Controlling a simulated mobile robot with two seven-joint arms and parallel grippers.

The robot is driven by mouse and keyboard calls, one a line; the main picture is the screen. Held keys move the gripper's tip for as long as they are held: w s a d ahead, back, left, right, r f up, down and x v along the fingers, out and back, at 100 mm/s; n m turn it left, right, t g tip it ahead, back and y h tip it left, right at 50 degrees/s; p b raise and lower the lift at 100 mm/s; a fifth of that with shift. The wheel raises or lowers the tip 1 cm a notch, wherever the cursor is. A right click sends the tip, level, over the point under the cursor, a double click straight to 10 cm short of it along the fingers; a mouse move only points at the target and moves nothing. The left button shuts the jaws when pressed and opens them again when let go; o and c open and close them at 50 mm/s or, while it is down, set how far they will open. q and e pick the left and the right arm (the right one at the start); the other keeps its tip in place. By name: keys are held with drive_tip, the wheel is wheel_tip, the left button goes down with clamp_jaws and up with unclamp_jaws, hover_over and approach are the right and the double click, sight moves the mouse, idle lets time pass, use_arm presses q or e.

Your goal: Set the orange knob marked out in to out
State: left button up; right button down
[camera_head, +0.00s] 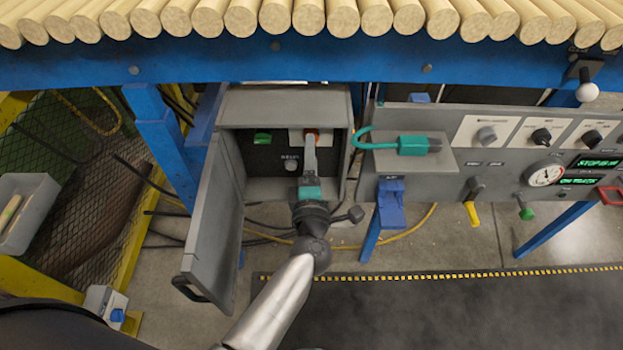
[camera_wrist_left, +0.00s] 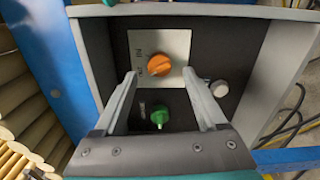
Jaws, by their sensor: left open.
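The orange knob (camera_wrist_left: 158,64) sits on a pale label plate (camera_wrist_left: 180,40) inside an open grey box. "IN" can be read on the plate; the other mark is blurred, and I cannot tell for certain which mark the knob points to. In the head view the orange knob (camera_head: 312,131) is mostly hidden behind my left gripper (camera_head: 311,139). My left gripper reaches into the box. In the left wrist view its two fingers (camera_wrist_left: 159,74) stand apart, one on each side of the knob's line, with nothing between them. Contact with the knob is not visible. My right gripper is out of view.
A green knob (camera_wrist_left: 159,116) and a pale round knob (camera_wrist_left: 219,88) share the box's back panel. The box door (camera_head: 213,230) hangs open at left. A teal tool with a looped cable (camera_head: 412,145) lies right of the box. Log ends (camera_head: 340,17) line the top.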

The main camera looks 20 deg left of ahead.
use_arm(q)
drive_tip(key=p+v, duration=0.1)
drive_tip(key=v, duration=0.7)
drive_tip(key=shift+s, duration=0.35)
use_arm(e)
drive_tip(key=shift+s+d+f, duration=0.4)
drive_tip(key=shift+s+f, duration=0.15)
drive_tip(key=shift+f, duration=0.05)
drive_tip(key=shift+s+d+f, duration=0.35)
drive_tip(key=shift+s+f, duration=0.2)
use_arm(q)
drive_tip(key=shift+d, duration=0.1)
